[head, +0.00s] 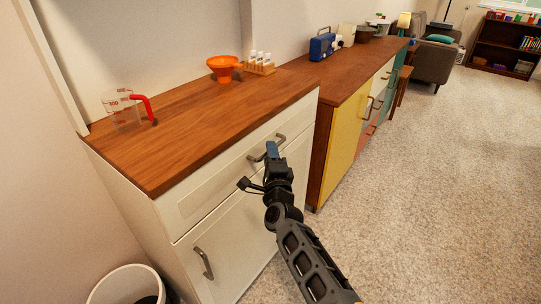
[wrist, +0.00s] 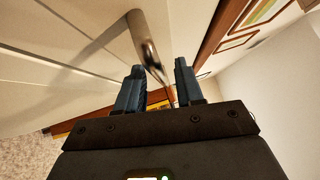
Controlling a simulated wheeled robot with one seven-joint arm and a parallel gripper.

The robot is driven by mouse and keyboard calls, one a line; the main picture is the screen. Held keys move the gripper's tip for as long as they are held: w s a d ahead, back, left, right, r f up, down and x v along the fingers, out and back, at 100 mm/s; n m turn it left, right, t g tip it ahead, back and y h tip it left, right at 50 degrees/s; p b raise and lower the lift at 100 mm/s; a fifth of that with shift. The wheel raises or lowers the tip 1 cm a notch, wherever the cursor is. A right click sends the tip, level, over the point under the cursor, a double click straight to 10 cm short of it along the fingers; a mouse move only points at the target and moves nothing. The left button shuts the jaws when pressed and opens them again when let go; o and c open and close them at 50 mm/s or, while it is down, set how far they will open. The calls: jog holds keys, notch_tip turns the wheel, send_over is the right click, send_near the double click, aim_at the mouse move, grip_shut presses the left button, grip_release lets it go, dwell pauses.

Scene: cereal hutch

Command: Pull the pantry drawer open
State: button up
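The pantry drawer (head: 226,171) is the wide white top front of the near cabinet, under the wooden counter. It looks shut, with its front in line with the cabinet. Its metal bar handle (head: 281,137) is partly hidden by my gripper (head: 272,153), which is right at it in the head view. In the wrist view the handle (wrist: 146,38) runs down toward the gap between the two blue fingers of my gripper (wrist: 160,66). The fingers are apart, and the handle appears to lie between or just beyond their tips; I cannot tell whether they touch it.
White cabinet doors with another handle (head: 204,262) are below the drawer. A measuring cup (head: 124,109), an orange funnel (head: 223,68) and a small rack (head: 260,66) stand on the counter. A white bin (head: 126,285) stands at bottom left. Carpet (head: 440,150) to the right is clear.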

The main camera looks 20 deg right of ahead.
grip_shut()
jog(key=shift+s, duration=0.15)
dwell(0.4)
